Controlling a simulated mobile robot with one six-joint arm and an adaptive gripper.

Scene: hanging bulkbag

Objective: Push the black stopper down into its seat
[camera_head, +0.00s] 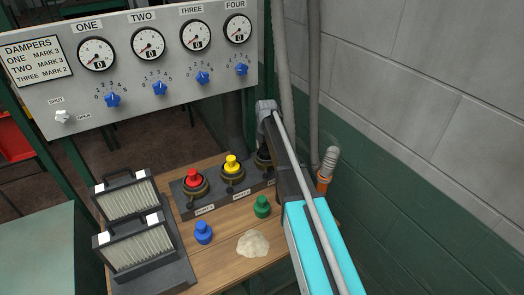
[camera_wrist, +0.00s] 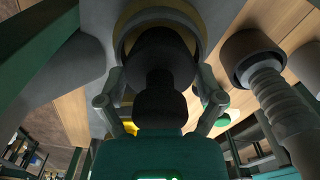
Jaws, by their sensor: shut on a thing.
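The black stopper (camera_wrist: 160,62) fills the middle of the wrist view, its wide part against a round seat with a yellowish ring (camera_wrist: 126,38). My gripper (camera_wrist: 159,100) has one finger on each side of the stopper's narrower knob and is shut on it. How deep the stopper sits in its seat cannot be told. In the head view only a dark bit of the stopper (camera_head: 263,156) shows beside my arm, at the right end of the grey port block (camera_head: 214,199). My fingers are hidden there behind my arm.
A red stopper (camera_head: 194,179) and a yellow stopper (camera_head: 232,164) stand in the neighbouring ports. Blue (camera_head: 203,232) and green (camera_head: 262,207) stoppers and a pale powder heap (camera_head: 253,243) are on the wooden table. An orange-collared hose (camera_head: 325,174) stands close right; filters (camera_head: 135,246) stand left.

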